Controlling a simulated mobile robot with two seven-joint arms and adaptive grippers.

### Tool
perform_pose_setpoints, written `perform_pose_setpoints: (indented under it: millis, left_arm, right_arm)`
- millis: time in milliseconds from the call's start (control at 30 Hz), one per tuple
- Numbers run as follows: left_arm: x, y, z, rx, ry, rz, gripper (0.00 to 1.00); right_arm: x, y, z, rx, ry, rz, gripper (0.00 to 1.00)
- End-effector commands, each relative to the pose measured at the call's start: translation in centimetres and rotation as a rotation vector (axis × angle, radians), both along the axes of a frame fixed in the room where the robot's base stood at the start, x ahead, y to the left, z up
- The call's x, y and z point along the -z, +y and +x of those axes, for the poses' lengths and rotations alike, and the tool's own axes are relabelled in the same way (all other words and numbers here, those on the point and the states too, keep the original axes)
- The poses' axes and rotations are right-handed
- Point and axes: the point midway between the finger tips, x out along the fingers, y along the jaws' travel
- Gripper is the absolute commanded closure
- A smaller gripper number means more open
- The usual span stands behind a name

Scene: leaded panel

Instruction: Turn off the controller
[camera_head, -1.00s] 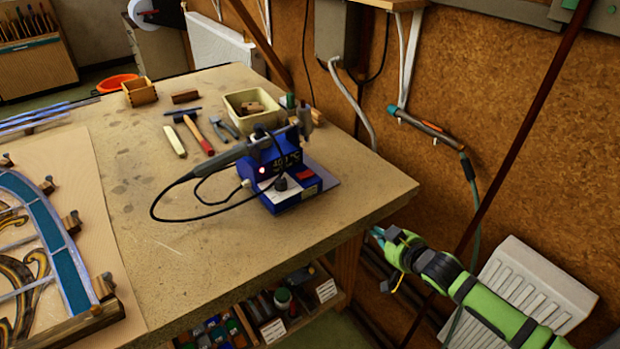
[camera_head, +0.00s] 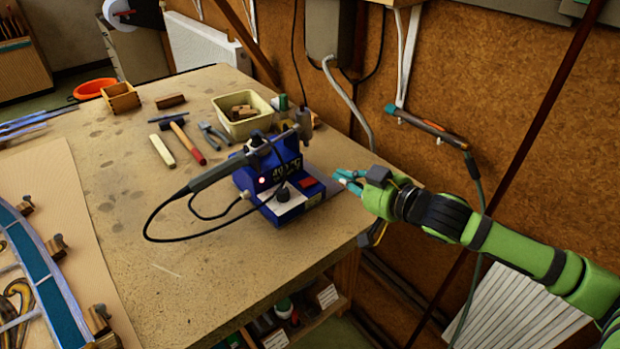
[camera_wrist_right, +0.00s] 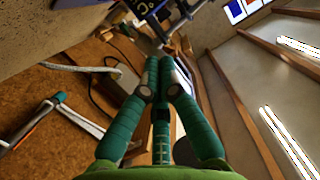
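The controller (camera_head: 270,178) is a blue soldering station on the workbench, with a lit display, a small glowing lamp (camera_head: 262,181), a dark knob (camera_head: 282,194) and a red switch (camera_head: 308,182) on its right side. A soldering iron (camera_head: 215,173) rests across it, its black cable looping onto the bench. My right gripper (camera_head: 338,177) is just right of the controller, over the bench's right edge, apart from the switch. In the right wrist view its teal fingers (camera_wrist_right: 159,62) come together at the tips with nothing visible between them. My left gripper is out of view.
A cream bin (camera_head: 242,115) with wooden blocks stands behind the controller. A hammer (camera_head: 187,142) and pliers (camera_head: 214,134) lie to its left. The leaded panel (camera_head: 50,285) fills the bench's left side. The bench front is clear. A corkboard wall (camera_head: 480,90) rises on the right.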

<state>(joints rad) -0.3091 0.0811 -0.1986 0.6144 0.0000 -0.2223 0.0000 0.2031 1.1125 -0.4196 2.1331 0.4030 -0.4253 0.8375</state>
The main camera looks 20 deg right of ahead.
Motion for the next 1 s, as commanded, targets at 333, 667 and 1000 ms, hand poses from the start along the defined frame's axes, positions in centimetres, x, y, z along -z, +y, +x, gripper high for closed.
perform_pose_setpoints:
  millis: [333, 667, 1000]
  left_arm:
    - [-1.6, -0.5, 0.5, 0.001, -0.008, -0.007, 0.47]
    - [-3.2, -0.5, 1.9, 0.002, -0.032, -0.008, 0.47]
    - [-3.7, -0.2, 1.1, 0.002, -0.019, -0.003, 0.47]
  right_arm:
    - [0.5, 1.6, 3.7, 0.002, -0.002, 0.005, 1.00]
    - [2.2, 4.1, 9.3, 0.000, -0.001, 0.000, 1.00]
    - [6.2, 4.3, 8.7, 0.001, 0.001, -0.001, 1.00]
